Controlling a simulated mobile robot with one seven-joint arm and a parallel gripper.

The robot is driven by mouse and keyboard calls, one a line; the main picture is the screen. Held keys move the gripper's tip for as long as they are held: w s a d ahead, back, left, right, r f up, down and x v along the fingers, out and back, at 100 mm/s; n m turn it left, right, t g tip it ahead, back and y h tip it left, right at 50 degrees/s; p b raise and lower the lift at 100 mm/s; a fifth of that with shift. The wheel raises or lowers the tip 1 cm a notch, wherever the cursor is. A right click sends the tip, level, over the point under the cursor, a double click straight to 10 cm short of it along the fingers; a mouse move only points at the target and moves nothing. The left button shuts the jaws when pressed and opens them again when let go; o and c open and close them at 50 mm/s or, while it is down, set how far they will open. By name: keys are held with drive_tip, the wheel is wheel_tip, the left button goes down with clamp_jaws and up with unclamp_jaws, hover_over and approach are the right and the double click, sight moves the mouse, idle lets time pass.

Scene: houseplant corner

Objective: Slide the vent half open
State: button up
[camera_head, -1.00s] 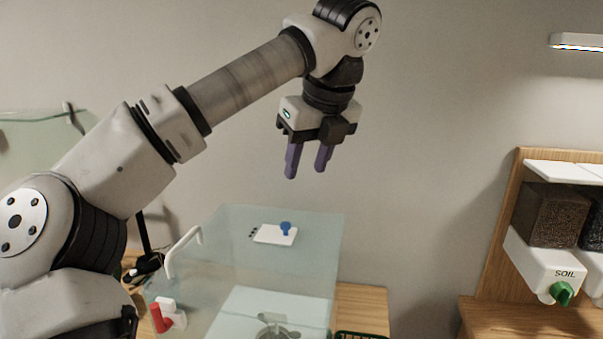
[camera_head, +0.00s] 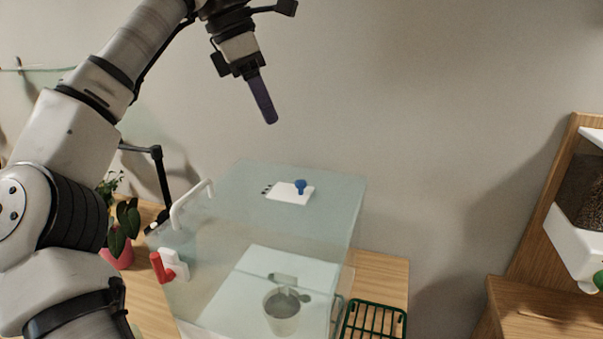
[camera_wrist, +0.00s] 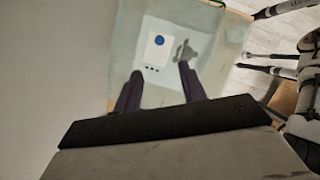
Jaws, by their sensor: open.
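The vent is a white plate (camera_head: 290,192) with a blue knob (camera_head: 300,186), on top of a clear glass box (camera_head: 335,190). Small dark dots lie beside the plate's left end. In the wrist view the plate (camera_wrist: 153,55) and the round blue knob (camera_wrist: 159,40) show beyond the fingers, with the dots at the plate's near edge. My gripper (camera_head: 270,115) hangs in the air above and to the left of the plate, touching nothing. Its purple fingers are apart and empty in the wrist view (camera_wrist: 158,82). In the head view the fingers overlap as one.
Inside stands a pot (camera_head: 282,312). A green rack (camera_head: 374,321) is at its right, a pink-potted plant (camera_head: 118,252) at its left. A wooden dispenser stand (camera_head: 540,230) is far right.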

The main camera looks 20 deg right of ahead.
drive_tip(key=m, duration=0.1)
approach(300, 181)
drive_tip(key=x, duration=0.8)
drive_tip(key=shift+a, duration=0.1)
drive_tip(key=shift+c, duration=0.4)
clamp_jaws()
